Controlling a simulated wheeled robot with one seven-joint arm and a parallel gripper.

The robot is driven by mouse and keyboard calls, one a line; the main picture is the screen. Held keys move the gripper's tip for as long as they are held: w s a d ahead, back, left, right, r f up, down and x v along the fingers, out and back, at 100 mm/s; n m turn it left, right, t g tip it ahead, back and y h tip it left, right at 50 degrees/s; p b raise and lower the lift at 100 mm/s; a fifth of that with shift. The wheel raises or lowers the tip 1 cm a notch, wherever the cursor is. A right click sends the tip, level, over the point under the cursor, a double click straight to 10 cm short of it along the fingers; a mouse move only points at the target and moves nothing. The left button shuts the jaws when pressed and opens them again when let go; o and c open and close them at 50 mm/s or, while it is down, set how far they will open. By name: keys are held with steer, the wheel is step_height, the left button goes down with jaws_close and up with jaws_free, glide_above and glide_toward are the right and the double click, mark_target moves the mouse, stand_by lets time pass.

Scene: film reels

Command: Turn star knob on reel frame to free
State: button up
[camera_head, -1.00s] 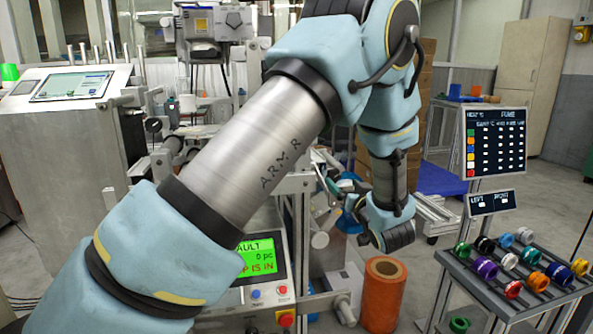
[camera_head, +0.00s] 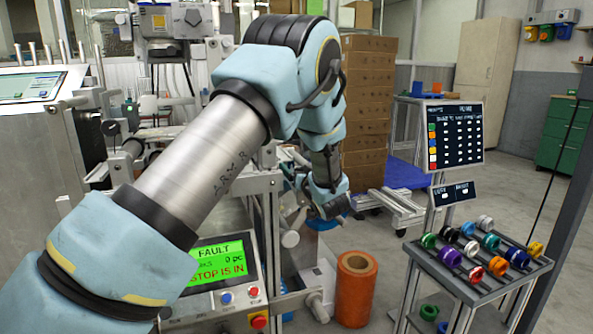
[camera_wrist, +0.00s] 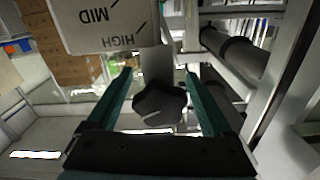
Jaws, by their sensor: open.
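The star knob (camera_wrist: 160,105) is black with rounded lobes and a pale line on its face. In the wrist view it sits between the two green fingers of my gripper (camera_wrist: 160,90), which are spread wide. I see a gap on each side of the knob, so the fingers look clear of it. Above it in that view is a pale plate (camera_wrist: 103,22) printed MID and HIGH, upside down. In the head view my arm reaches to the reel frame (camera_head: 268,225), and the arm hides the knob and most of my gripper.
A control panel (camera_head: 222,274) reads FAULT and STOP IS IN. An orange roll (camera_head: 355,290) stands on the floor. Frame posts and a dark roller (camera_wrist: 240,55) lie close to the right of my gripper.

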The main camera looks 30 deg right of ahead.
jaws_close()
steer(key=n+b, duration=0.3)
steer(key=n, duration=0.1)
steer(key=shift+n+b, duration=0.4)
stand_by(0.5)
jaws_free()
